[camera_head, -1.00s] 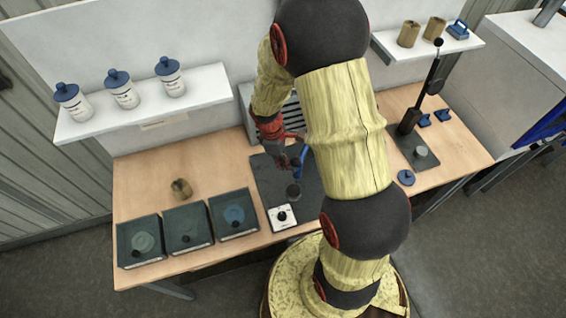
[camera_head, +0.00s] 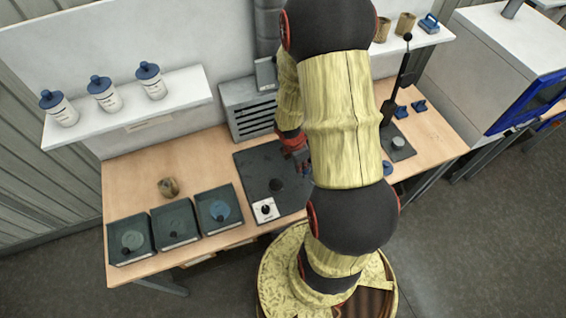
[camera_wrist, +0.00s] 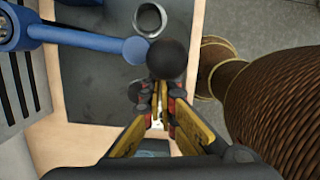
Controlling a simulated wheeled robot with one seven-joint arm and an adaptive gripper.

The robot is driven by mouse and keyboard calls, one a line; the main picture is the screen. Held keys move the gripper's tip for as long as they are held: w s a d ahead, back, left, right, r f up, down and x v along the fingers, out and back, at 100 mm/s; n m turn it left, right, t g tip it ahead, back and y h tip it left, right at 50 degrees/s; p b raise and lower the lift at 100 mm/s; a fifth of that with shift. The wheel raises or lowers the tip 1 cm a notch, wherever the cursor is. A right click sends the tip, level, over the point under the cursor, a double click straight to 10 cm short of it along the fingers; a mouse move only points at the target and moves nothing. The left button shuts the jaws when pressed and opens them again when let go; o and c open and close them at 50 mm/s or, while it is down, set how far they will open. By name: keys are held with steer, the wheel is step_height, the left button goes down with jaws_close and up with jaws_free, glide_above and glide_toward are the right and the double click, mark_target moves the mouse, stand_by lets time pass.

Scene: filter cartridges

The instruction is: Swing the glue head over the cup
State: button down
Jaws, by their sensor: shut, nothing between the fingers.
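The glue head's blue arm (camera_wrist: 85,40) reaches in from the left in the wrist view, its rounded end beside a black ball knob (camera_wrist: 167,60). A hollow grey metal ring (camera_wrist: 150,19), possibly the cup, shows just above that end. Whether the head is over it, I cannot tell. A dark round piece (camera_wrist: 137,91) lies lower on the dark mat; it also shows in the head view (camera_head: 276,185). My gripper (camera_wrist: 160,92) is shut and empty, its tips just below the knob; contact is unclear. In the head view my arm hides most of the glue head.
A white box with a black knob (camera_head: 265,210) sits at the mat's front edge. A vented grey box (camera_head: 250,115) is behind. A lever press (camera_head: 399,85) stands right.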

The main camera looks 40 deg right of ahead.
steer(key=s+d+n+p, duration=0.3)
steer(key=s+d, duration=0.1)
steer(key=d, duration=0.4)
steer(key=shift+t, duration=0.3)
steer(key=shift+d+r, duration=0.1)
steer(key=shift+d, duration=0.05)
